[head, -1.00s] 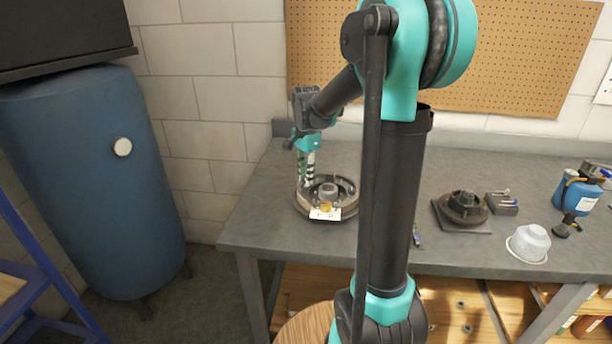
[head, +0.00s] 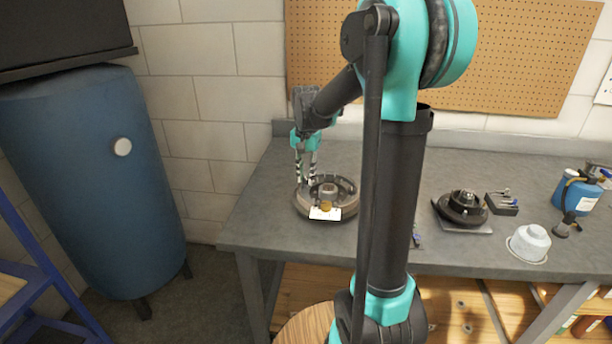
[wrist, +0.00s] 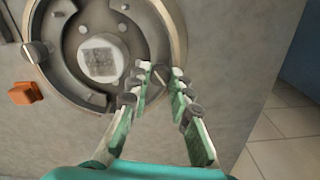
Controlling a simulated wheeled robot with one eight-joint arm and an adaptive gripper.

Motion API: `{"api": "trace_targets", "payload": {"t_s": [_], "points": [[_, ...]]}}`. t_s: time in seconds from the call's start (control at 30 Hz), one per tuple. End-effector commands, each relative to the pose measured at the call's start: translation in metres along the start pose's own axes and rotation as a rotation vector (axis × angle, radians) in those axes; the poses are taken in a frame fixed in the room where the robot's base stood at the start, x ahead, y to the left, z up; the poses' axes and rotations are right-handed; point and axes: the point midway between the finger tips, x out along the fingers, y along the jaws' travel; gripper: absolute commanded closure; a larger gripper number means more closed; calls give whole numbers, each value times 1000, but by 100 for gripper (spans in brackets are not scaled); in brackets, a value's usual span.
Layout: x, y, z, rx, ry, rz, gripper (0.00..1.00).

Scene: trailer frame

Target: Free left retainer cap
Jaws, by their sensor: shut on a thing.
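The round brake assembly (head: 347,207) lies on the bench, and its raised hub (wrist: 100,55) shows in the wrist view. My gripper (head: 305,184) reaches down to the assembly's left side. In the wrist view my gripper (wrist: 160,78) has its fingertips close around a small dark piece (wrist: 160,75) near the rim, which appears to be the left retainer cap. The fingertips hide most of it. I cannot tell whether it still sits on its pin. A similar round cap (wrist: 36,52) sits on the assembly's opposite side.
An orange block (wrist: 26,92) and a white card (head: 325,214) are by the assembly's front. To the right are a dark hub on a plate (head: 463,208), a white cup (head: 530,243) and a blue bottle (head: 577,193). A blue tank (head: 95,185) stands left of the bench.

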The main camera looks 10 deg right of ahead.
Motion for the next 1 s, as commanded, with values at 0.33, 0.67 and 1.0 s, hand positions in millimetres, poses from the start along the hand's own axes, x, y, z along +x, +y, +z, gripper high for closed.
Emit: {"api": "trace_targets", "payload": {"t_s": [0.33, 0.67, 1.0], "points": [[0, 0, 0, -329, 0, 0, 100], [0, 0, 0, -640, 0, 0, 100], [0, 0, 0, -900, 1, 0, 100]]}}
